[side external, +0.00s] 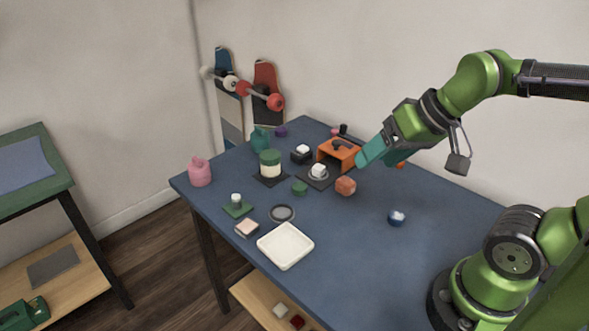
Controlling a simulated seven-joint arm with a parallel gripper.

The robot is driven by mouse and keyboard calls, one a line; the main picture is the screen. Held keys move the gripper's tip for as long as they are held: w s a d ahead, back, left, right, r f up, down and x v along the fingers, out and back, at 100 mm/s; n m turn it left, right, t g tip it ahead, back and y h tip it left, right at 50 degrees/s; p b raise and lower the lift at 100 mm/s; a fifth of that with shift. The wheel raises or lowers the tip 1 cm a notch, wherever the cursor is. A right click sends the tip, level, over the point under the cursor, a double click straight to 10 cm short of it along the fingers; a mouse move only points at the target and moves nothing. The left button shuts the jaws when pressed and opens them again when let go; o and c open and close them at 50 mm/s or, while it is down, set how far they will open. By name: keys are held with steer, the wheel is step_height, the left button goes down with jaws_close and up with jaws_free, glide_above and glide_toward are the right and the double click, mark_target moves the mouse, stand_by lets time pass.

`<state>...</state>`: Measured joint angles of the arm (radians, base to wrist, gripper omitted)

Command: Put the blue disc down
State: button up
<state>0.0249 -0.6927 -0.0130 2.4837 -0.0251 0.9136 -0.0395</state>
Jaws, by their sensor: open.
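My green arm reaches in from the right. My gripper (368,154), with teal fingers, is open above the back right part of the table, close to the orange box. I cannot make out a blue disc for certain, and I see nothing held in the fingers. A flat round grey piece with a dark rim (281,213) lies near the middle of the table.
A green-and-cream jar (270,164), pink vessel (200,172) and white tray (286,246) stand to the left. The blue table (360,265) is clear at front right. Skateboards lean behind.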

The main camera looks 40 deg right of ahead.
steer(key=shift+o, duration=0.6)
steer(key=shift+s+a+r+t, duration=0.3)
steer(key=shift+a+r, duration=0.15)
steer(key=shift+a, duration=0.2)
